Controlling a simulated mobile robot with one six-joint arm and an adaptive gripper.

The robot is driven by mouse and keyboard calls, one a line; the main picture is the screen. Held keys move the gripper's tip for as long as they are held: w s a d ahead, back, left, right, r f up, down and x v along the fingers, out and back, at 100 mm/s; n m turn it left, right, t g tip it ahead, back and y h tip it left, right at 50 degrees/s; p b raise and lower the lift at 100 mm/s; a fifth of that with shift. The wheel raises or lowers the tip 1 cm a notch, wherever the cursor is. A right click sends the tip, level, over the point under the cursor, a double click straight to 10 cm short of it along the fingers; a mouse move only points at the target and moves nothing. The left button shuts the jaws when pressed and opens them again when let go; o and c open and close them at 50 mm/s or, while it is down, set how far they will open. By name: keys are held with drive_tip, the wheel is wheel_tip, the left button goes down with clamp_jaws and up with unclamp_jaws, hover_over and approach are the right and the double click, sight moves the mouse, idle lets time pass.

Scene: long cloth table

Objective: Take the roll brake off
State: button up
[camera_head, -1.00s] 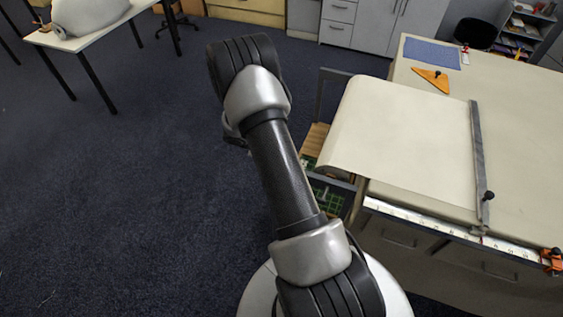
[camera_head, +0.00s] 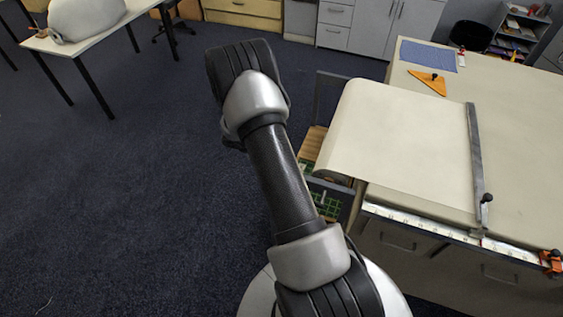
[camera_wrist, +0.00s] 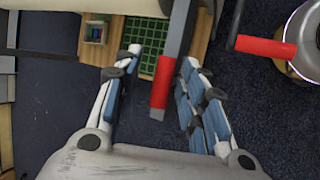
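In the wrist view, a grey lever with a red grip (camera_wrist: 161,94), which looks like the roll brake, reaches down between the fingers of my gripper (camera_wrist: 161,57). My gripper is open. The right finger is close to the lever, and there is a wider gap on the left; I cannot tell whether anything touches. A second red handle (camera_wrist: 265,47) sticks out from a round metal part (camera_wrist: 308,40) at the right edge. In the head view, the cream cloth (camera_head: 390,135) lies on the table and curves down over its left end. My arm hides the gripper there.
The long table (camera_head: 520,130) carries a metal bar (camera_head: 475,150) across the cloth, an orange triangle (camera_head: 428,82) and a blue mat (camera_head: 428,54). A wooden shelf with a green grid (camera_wrist: 150,58) lies beyond the fingers.

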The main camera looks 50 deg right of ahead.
drive_tip(key=v, duration=1.2)
idle(0.4)
